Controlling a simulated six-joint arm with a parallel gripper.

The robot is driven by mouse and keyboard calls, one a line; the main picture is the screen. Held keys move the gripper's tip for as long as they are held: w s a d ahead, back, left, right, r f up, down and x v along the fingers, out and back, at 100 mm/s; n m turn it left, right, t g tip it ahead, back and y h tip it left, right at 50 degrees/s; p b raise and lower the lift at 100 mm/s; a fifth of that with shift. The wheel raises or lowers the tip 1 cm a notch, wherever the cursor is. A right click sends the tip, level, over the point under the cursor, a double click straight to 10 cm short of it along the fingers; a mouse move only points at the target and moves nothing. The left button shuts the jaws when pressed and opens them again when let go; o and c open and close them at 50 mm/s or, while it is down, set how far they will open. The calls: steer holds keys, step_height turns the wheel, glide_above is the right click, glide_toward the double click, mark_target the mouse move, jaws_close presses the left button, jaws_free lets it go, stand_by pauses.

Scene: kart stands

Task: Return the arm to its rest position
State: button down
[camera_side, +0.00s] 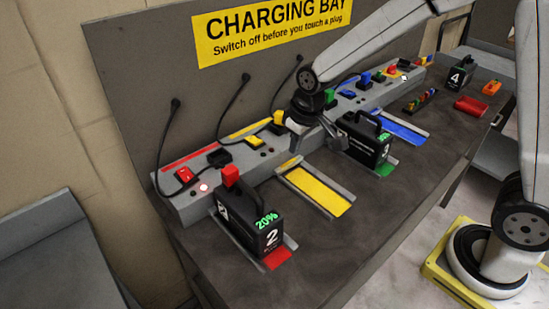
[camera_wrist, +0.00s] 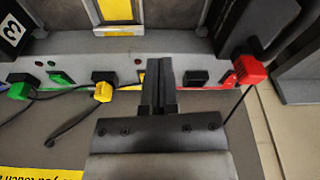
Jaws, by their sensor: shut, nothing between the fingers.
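My gripper (camera_side: 297,127) hangs over the charging panel near the yellow plug (camera_side: 278,117). In the wrist view my gripper (camera_wrist: 159,62) has its fingers together with nothing between them, above the panel and apart from the plugs. My arm reaches in from the right of the side view.
Pack 2 (camera_side: 250,222) stands in the red bay with the red plug (camera_side: 231,176) on top. Pack 3 (camera_side: 366,139) stands in the green bay. The yellow bay (camera_side: 318,190) is empty. Pack 4 (camera_side: 457,77) stands at the far right. Cables loop from the back board (camera_side: 135,85).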

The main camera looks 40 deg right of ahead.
steer(key=s+d+f+m, duration=0.1)
steer(key=s+d, duration=0.1)
steer(key=s, duration=0.5)
steer(key=s+d+f, duration=0.1)
steer(key=s+d, duration=0.2)
steer(key=s, duration=0.3)
steer(key=shift+s+f+m, duration=0.15)
steer(key=shift+s+m, duration=0.2)
steer(key=shift+m, duration=0.05)
